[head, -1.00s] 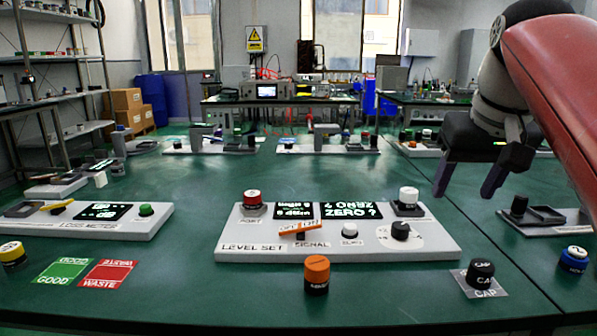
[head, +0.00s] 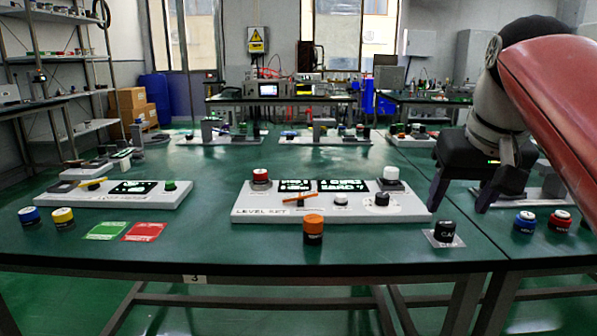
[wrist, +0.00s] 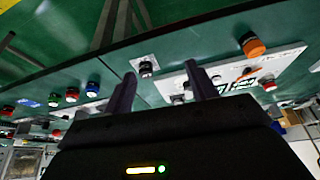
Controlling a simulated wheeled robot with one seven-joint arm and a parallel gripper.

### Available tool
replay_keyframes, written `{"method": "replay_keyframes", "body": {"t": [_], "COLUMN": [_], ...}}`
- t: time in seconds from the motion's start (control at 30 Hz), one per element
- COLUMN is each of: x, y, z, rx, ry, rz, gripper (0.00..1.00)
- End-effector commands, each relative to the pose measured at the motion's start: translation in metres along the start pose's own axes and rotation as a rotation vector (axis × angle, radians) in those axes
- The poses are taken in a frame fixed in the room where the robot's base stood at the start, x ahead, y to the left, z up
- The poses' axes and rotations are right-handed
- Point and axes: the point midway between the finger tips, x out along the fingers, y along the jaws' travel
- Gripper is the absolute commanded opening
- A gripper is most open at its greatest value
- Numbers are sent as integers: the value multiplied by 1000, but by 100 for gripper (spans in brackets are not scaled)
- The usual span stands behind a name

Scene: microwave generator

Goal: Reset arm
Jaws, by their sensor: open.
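My gripper (head: 459,193) is at the right of the head view, its two dark fingers apart and pointing down, with nothing between them. It hangs above the table, beside the right end of the white level-set panel (head: 285,216). In the wrist view my gripper's fingers (wrist: 160,90) are also spread and empty. The panel carries a red-topped knob (head: 260,178), a white-topped knob (head: 390,175), an orange lever and two lit displays. An orange cylinder (head: 313,229) stands in front of it. A black cap (head: 444,232) stands on its label to the right.
The green table (head: 230,250) has free room along its front. A loss-meter panel (head: 110,200), green card (head: 106,230), red card (head: 145,231), and blue (head: 30,216) and yellow (head: 63,217) cylinders are at left. Blue (head: 525,221) and red (head: 560,219) cylinders stand at right.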

Motion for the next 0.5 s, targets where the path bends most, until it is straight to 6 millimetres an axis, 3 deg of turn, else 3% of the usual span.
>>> {"method": "replay_keyframes", "body": {"t": [0.27, 0.37, 0.5], "x": [27, 42, 74], "y": [-16, -24, -39], "z": [33, 51, 90], "rx": [-11, -17, -30], "ry": [14, 22, 39], "rz": [-11, -15, -22], "gripper": [57, 57, 57]}}
